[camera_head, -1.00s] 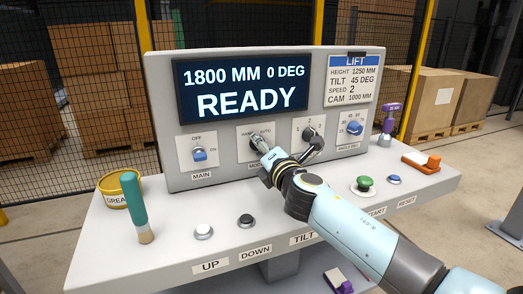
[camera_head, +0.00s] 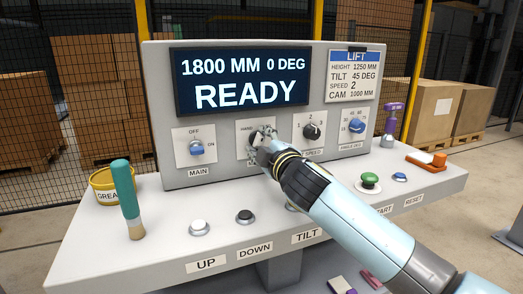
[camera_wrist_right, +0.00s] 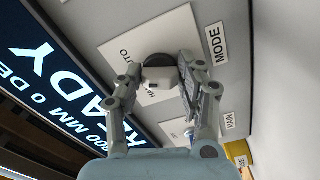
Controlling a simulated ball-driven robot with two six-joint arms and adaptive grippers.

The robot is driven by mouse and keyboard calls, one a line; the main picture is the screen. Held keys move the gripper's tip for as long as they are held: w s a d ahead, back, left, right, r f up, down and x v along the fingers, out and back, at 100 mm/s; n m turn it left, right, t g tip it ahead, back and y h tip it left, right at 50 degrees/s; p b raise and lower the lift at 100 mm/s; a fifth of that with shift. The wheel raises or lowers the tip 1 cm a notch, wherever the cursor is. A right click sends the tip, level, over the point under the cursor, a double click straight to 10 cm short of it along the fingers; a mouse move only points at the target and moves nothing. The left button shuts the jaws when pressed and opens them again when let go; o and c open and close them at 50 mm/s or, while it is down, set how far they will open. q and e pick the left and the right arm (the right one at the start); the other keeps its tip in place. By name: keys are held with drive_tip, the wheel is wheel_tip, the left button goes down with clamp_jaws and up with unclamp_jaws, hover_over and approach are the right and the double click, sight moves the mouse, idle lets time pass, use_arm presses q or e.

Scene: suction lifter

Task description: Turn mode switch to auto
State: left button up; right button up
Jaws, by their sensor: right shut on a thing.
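The mode switch sits on the panel's white plate (camera_head: 243,140), between the main switch and the speed knob. The head view shows HAND and part of another label above it, but my gripper covers most of the switch. In the right wrist view the mode switch (camera_wrist_right: 160,73) is a dark round knob with a pale grip, beside the AUTO and MODE labels. My right gripper (camera_head: 262,138) has its fingers on either side of this knob and is shut on it. Which label the knob points to is hard to tell. My left gripper is not in view.
The blue main switch (camera_head: 196,148) is left of it; the black speed knob (camera_head: 312,131) and blue angle knob (camera_head: 356,126) are right. The display (camera_head: 242,80) reads READY. A grease tub (camera_head: 104,184) and green-handled brush (camera_head: 126,195) stand on the console's left.

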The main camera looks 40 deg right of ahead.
drive_tip(key=shift+f+m+b, duration=0.15)
drive_tip(key=shift+m+b, duration=0.5)
drive_tip(key=shift+m, duration=0.5)
drive_tip(key=shift+f+m+b, duration=0.1)
drive_tip(key=shift+m+b, duration=0.5)
drive_tip(key=shift+m, duration=0.55)
drive_tip(key=o, duration=1.1)
drive_tip(key=shift+r, duration=0.15)
drive_tip(key=shift+s, duration=0.1)
drive_tip(key=v, duration=1.2)
drive_tip(key=shift+a, duration=0.1)
